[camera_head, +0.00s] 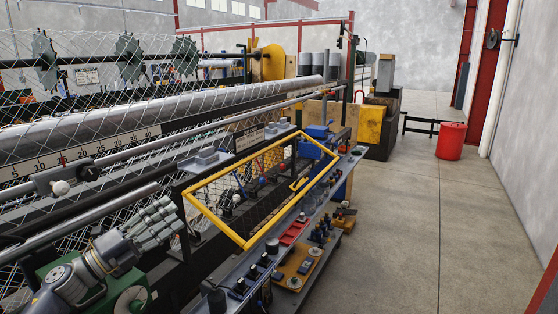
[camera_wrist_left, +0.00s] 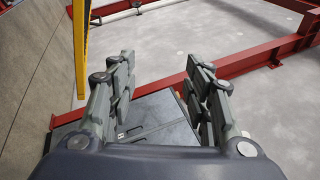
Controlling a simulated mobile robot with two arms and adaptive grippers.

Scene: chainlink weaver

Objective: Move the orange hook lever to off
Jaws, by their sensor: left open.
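Behind the yellow-framed guard (camera_head: 215,224) of the weaving machine, a few small levers with round knobs show in the head view. An orange-red knob (camera_head: 262,168) sits near the middle of this row, beside a white one (camera_head: 236,198). I cannot tell for certain which is the orange hook lever, nor its position. My left gripper (camera_head: 163,214) is left of the guard and apart from the knobs. In the left wrist view the left gripper (camera_wrist_left: 161,63) is open, with nothing between its fingers. My right gripper is out of view.
Wire mesh and long rollers (camera_head: 160,117) fill the left side. A shelf with tools and a red tray (camera_head: 294,230) runs along the guard's front. The concrete floor (camera_head: 400,230) to the right is clear up to a red bin (camera_head: 450,141). Red beams (camera_wrist_left: 250,57) cross the wrist view.

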